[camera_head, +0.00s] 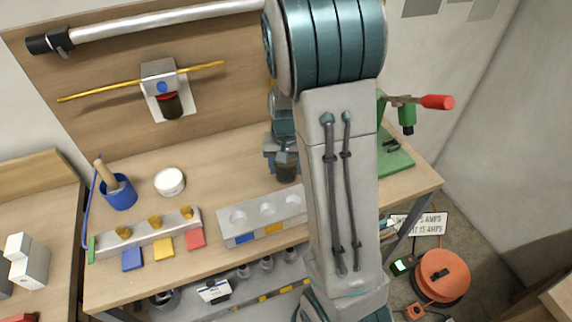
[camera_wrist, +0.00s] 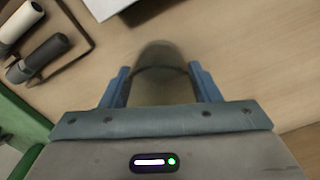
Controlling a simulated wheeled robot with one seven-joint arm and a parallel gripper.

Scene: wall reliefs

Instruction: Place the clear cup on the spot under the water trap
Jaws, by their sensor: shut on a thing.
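My gripper (camera_wrist: 160,70) is shut on the clear cup (camera_wrist: 158,92), a see-through, dark-tinted cup between the two blue fingers in the wrist view. In the head view the cup (camera_head: 287,172) shows below my gripper (camera_head: 284,153), over the bench's right half; my arm hides part of this area. I cannot tell whether the cup touches the bench. The water trap (camera_head: 172,106) is a dark bowl with a red collar under a grey block on the back board. A white round piece (camera_head: 169,182) lies on the bench below it, left of my gripper.
A blue pot with a wooden handle (camera_head: 118,192) stands left of the white piece. A grey block with round recesses (camera_head: 262,217) and a rail with brass knobs (camera_head: 146,234) line the front. A green press (camera_head: 395,160) stands right. Bare bench (camera_head: 220,165) lies between.

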